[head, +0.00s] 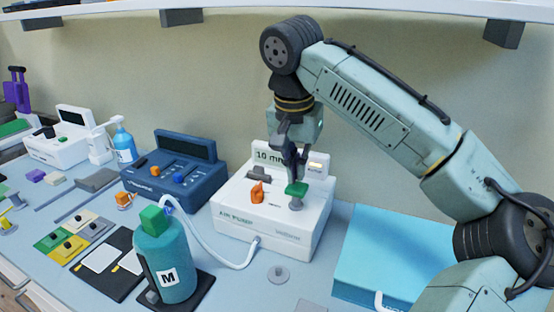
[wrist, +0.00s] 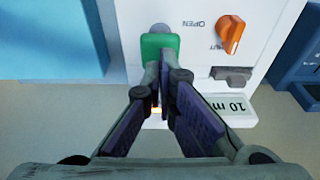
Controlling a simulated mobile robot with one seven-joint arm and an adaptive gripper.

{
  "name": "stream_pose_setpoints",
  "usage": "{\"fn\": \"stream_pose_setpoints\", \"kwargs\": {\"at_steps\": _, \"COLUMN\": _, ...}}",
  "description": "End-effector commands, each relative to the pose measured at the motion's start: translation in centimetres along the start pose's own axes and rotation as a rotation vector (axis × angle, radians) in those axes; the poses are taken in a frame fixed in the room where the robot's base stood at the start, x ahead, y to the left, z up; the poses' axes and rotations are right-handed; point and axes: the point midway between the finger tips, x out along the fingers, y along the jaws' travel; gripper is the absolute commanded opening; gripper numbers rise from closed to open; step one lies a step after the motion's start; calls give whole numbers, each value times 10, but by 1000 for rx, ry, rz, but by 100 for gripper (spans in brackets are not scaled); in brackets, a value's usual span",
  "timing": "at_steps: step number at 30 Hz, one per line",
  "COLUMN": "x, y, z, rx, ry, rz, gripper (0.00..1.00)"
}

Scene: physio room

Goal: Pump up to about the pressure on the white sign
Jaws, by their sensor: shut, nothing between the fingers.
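The white air pump (head: 278,229) stands on the bench, with an orange knob (head: 257,192) and a green-topped plunger (head: 297,189). The white sign (head: 266,157) at its back reads "10 m"; the rest is hidden behind my arm. The sign also shows in the wrist view (wrist: 232,108). My gripper (head: 297,178) points down, shut and empty, at the plunger's green top. In the wrist view the closed fingertips (wrist: 160,68) lie at the green top (wrist: 159,46); I cannot tell whether they touch it. A white hose (head: 205,240) runs from the pump to a teal cuff (head: 165,258) marked M.
A dark blue device (head: 175,170) stands left of the pump. A light blue box (head: 385,250) lies to the right. Colored tiles (head: 70,240), a spray bottle (head: 124,145) and another white device (head: 55,150) are at the left. A shelf (head: 340,6) hangs above.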

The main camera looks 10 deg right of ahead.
Motion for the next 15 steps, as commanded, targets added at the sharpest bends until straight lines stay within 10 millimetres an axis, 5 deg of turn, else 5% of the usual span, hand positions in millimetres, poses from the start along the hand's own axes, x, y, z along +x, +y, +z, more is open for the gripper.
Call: {"fn": "stream_pose_setpoints", "kwargs": {"at_steps": 15, "x": 9, "y": 0, "z": 2, "rx": -1, "ry": 0, "rz": -1, "gripper": 0}}
